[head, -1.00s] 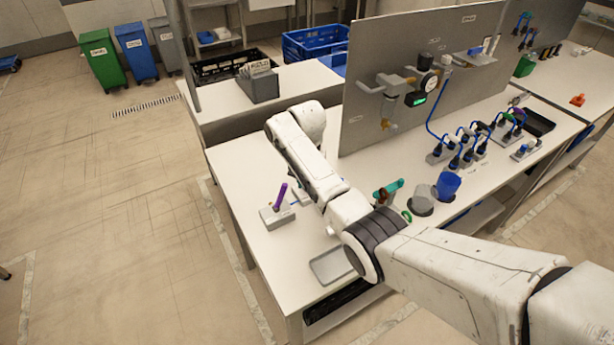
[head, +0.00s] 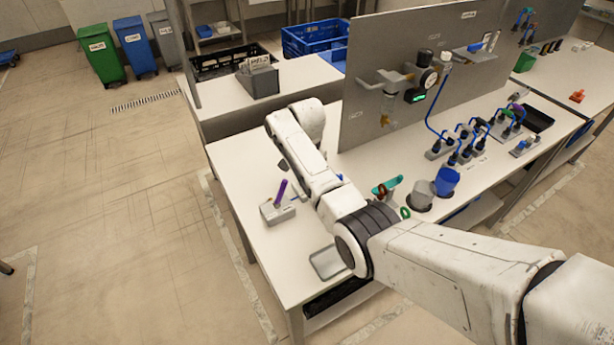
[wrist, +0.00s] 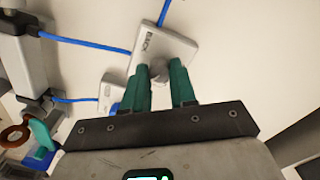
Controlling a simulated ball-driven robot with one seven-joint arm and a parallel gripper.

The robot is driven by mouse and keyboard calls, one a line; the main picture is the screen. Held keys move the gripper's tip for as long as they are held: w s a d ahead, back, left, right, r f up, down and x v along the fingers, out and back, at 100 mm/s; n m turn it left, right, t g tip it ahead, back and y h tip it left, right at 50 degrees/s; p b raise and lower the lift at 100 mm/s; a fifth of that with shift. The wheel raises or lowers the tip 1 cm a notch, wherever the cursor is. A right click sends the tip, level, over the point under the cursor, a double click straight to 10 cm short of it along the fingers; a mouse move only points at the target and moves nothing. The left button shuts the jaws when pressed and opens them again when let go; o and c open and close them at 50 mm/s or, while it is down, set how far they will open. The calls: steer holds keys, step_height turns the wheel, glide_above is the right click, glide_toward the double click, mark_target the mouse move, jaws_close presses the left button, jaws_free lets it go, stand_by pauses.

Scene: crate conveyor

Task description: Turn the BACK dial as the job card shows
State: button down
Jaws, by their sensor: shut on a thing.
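The BACK dial shows in the wrist view as a grey round knob (wrist: 158,74) on a pale plate (wrist: 176,47) lettered BACK. My gripper (wrist: 161,72) has its two green fingers on either side of the knob and is shut on it. The knob is partly hidden between the fingers, and I cannot read a pointer or its setting. A second pale plate (wrist: 112,87) with a blue part lies just left of it. In the head view my own arm hides the gripper and the dial. I cannot make out a job card.
Blue cables (wrist: 85,41) run from the plates. A purple-handled tool stands in a grey block (head: 277,214) on the bench. A grey tray (head: 327,263) lies near the front edge. An upright grey panel (head: 410,55) stands behind my arm. Cups (head: 446,181) stand to the right.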

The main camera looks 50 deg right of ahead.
steer(key=shift+r, duration=0.1)
steer(key=c, duration=0.9)
jaws_free()
step_height(320, 180, up, 11)
steer(key=b, duration=0.1)
steer(key=shift+f, duration=0.2)
